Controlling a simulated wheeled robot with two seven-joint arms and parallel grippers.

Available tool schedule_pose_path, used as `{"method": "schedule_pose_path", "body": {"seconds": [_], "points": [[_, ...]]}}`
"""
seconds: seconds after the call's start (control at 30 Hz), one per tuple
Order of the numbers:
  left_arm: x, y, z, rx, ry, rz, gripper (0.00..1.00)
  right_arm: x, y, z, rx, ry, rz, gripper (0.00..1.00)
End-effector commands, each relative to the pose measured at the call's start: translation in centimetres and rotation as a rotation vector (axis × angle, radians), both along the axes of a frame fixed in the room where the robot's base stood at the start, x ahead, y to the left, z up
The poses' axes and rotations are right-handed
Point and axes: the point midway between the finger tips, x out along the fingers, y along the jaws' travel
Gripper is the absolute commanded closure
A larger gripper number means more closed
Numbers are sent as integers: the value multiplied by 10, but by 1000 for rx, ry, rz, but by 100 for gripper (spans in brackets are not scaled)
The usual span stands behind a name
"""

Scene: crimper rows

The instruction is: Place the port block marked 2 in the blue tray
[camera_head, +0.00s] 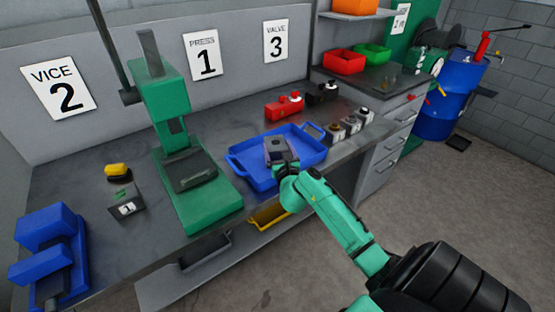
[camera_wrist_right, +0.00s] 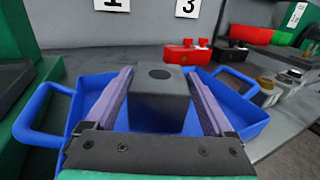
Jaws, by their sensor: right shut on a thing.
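The blue tray (camera_head: 238,170) lies on the bench right of the green press, and it also shows in the right wrist view (camera_wrist_right: 240,125). My right gripper (camera_head: 280,151) is over the tray, its fingers shut on both sides of a dark grey port block (camera_wrist_right: 160,92). The block has a round dark spot on top. No number shows on its visible faces, and I cannot tell if it touches the tray floor. My left gripper is not in view.
The green press (camera_head: 170,130) stands left of the tray. A block marked 1 (camera_head: 126,208), a yellow-topped part (camera_head: 118,171) and a blue vice (camera_head: 48,250) are further left. Several small blocks (camera_head: 350,124) line the bench right of the tray. A red part (camera_head: 284,107) stands behind it.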

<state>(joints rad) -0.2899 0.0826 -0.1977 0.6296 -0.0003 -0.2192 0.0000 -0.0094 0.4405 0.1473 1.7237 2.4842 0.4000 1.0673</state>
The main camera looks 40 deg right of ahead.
Motion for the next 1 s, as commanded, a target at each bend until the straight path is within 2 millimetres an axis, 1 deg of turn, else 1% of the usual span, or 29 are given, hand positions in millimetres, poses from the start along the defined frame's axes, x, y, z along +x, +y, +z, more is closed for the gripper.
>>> {"method": "schedule_pose_path", "body": {"seconds": [0.1,0.2,0.3,0.43,0.47,0.5,0.77,0.87,1.0], "points": [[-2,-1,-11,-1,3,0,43,1,1,-23,2,-4,0,100],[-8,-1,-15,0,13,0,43,1,1,-34,1,-5,1,100],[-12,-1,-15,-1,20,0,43,1,1,-34,-1,-6,2,100],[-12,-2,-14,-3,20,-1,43,1,1,-34,-1,-5,2,100],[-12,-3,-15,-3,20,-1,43,0,1,-38,1,3,0,1],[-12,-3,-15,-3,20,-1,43,0,1,-38,1,3,0,0],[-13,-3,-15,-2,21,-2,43,-2,2,-38,1,3,0,0],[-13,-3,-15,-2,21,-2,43,-11,5,-39,2,4,1,0],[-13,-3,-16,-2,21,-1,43,-34,16,-40,2,5,1,0]]}}
